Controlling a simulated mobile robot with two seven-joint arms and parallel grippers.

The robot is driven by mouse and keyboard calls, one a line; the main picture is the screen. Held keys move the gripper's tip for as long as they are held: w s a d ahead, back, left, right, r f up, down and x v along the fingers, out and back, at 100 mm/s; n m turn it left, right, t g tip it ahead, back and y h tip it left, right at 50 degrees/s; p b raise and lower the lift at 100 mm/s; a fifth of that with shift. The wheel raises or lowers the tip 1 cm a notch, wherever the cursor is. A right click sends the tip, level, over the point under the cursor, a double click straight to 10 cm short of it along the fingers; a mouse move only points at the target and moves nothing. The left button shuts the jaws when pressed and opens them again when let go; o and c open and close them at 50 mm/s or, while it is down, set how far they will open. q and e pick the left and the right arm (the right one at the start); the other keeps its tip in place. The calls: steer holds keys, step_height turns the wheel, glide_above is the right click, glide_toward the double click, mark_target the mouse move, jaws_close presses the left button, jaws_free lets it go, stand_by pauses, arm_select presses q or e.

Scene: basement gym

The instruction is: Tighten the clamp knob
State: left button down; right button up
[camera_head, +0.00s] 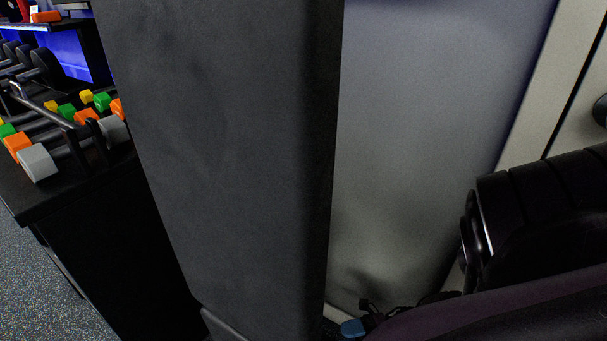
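I cannot make out a clamp knob for certain. A small blue piece (353,328) with thin black parts beside it shows at the bottom edge, right of centre, partly cut off; I cannot tell what it is. Neither of my grippers can be made out in the head view.
A large dark grey upright block (225,130) fills the middle and hides much behind it. A pale panel (420,120) stands right of it. Bulky black shapes (545,215) crowd the lower right. At left, a black rack (90,200) holds dumbbells with coloured ends (38,162). Speckled floor (45,290) shows lower left.

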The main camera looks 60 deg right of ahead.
arm_select(q)
steer(key=shift+a, duration=0.1)
arm_select(e)
steer(key=x, duration=1)
steer(key=shift+w+a, duration=0.15)
steer(key=shift+a, duration=0.1)
steer(key=shift+r, duration=0.1)
steer(key=shift+c, duration=0.2)
steer(key=c, duration=0.9)
arm_select(q)
steer(key=shift+d+r+m+g+p, duration=0.2)
steer(key=shift+g+p, duration=0.35)
steer(key=shift+p, duration=0.75)
steer(key=shift+d+r+m+g+p, duration=0.1)
steer(key=shift+d+m+g+p, duration=0.35)
steer(key=shift+p, duration=0.85)
arm_select(e)
steer(key=shift+r+n+g+h, duration=0.2)
steer(key=shift+n+g+h, duration=0.5)
steer(key=shift+n, duration=0.2)
steer(key=shift+r+n+g+h, duration=0.2)
steer(key=shift+n+g+h, duration=0.45)
steer(key=shift+n, duration=0.25)
arm_select(q)
steer(key=shift+a, duration=0.2)
arm_select(e)
steer(key=o, duration=0.9)
steer(key=shift+o, duration=0.2)
